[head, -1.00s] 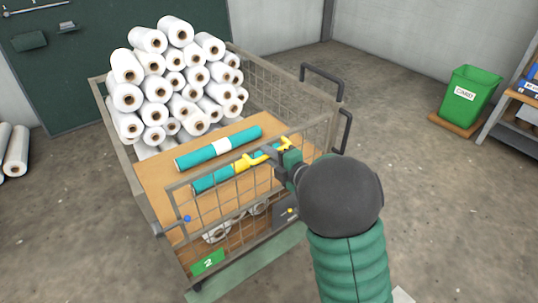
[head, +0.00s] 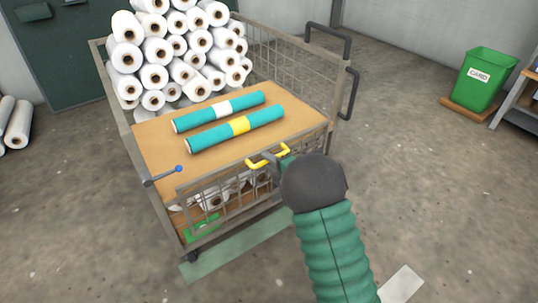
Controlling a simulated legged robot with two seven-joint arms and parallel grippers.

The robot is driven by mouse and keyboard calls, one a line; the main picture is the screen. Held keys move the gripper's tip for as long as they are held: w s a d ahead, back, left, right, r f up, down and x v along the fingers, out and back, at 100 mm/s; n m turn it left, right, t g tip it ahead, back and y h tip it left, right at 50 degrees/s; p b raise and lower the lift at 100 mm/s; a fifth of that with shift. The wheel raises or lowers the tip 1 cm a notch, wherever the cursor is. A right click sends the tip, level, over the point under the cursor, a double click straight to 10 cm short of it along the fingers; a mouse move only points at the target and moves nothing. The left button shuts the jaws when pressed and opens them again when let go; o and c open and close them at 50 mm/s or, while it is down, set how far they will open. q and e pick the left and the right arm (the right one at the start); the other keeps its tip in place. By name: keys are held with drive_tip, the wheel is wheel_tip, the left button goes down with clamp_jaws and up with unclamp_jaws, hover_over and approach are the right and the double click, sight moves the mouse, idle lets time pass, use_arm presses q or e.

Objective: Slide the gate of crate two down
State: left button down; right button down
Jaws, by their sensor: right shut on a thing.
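Crate two is a wire-mesh crate (head: 124,120) in the middle of the head view, with a green label (head: 203,229) low on its front. Its mesh gate (head: 222,196) is at the front, with its top edge now below the wooden shelf's level. My right gripper (head: 268,160) is shut on the yellow handle (head: 256,164) at the gate's top; the dark wrist partly hides the gate's right end. My left gripper is not in view.
Two teal rolls (head: 235,129) lie on the wooden shelf (head: 160,150), one with a white band, one with a yellow band. Many white rolls (head: 180,50) are stacked behind. A green bin (head: 485,80) stands far right. The floor right of the crate is clear.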

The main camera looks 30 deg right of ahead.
wheel_tip(320, 180, down, 3)
drive_tip(key=shift+r+b, duration=0.15)
drive_tip(key=shift+b, duration=0.3)
drive_tip(key=c, duration=1.4)
unclamp_jaws()
drive_tip(key=shift+r, duration=0.1)
drive_tip(key=shift+s, duration=0.1)
drive_tip(key=p+v, duration=0.7)
drive_tip(key=v, duration=0.9)
drive_tip(key=shift+s+d, duration=0.2)
drive_tip(key=shift+s, duration=0.15)
